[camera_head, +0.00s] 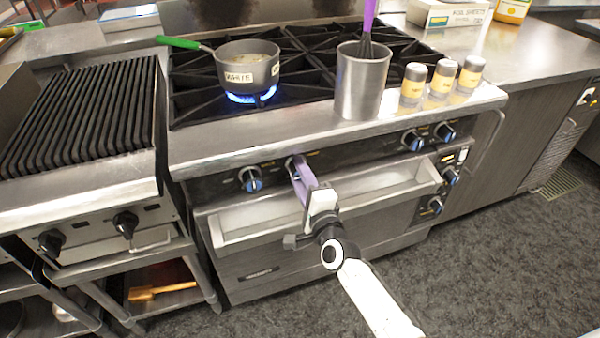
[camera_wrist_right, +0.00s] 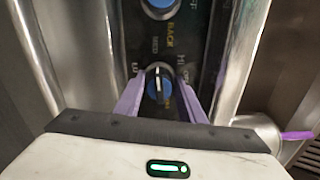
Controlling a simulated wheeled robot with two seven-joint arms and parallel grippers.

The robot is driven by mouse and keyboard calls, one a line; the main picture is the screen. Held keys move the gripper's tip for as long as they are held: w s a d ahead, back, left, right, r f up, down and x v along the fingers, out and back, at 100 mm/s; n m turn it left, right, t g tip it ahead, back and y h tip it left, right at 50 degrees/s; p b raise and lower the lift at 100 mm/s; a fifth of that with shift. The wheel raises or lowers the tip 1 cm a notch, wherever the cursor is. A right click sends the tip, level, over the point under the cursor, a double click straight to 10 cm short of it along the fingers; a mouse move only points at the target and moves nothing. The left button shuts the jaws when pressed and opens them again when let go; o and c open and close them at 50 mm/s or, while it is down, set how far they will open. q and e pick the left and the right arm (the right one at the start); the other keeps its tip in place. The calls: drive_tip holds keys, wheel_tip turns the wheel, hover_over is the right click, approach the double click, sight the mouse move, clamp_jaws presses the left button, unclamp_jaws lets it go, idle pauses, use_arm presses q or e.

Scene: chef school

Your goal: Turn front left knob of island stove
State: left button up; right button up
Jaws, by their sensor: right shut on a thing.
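The island stove (camera_head: 225,145) has a dark front panel with blue-and-black knobs. One knob (camera_head: 251,180) near the panel's left end is free. My right gripper (camera_head: 297,170), with purple fingers, is at the second knob from the left, which it mostly hides in the head view. In the right wrist view that knob (camera_wrist_right: 159,83) sits between the two purple fingers, and the gripper (camera_wrist_right: 158,100) is shut on it. The neighbouring knob (camera_wrist_right: 160,5) shows above, beside a "BACK" label. My left gripper is not in view.
A pot (camera_head: 249,66) with a green handle stands over a blue flame (camera_head: 250,97). A metal canister (camera_head: 360,85) and several shakers (camera_head: 413,84) stand near the stove's front edge. A front rail (camera_wrist_right: 237,60) runs beside the gripper. A grill (camera_head: 85,110) adjoins at left.

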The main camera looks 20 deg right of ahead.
drive_tip(key=n, duration=0.3)
drive_tip(key=shift+f+n+p, duration=0.1)
drive_tip(key=shift+n+p, duration=0.3)
drive_tip(key=n+p, duration=0.1)
drive_tip(key=n, duration=0.3)
drive_tip(key=shift+f+n, duration=0.1)
drive_tip(key=shift+n, duration=0.2)
drive_tip(key=shift+d+f+n+p, duration=0.1)
drive_tip(key=shift+n+p, duration=0.2)
drive_tip(key=shift+n, duration=1.6)
drive_tip(key=o, duration=1.1)
drive_tip(key=shift+c, duration=0.2)
drive_tip(key=s, duration=1)
drive_tip(key=shift+s+d+p, duration=0.2)
drive_tip(key=shift+p, duration=0.25)
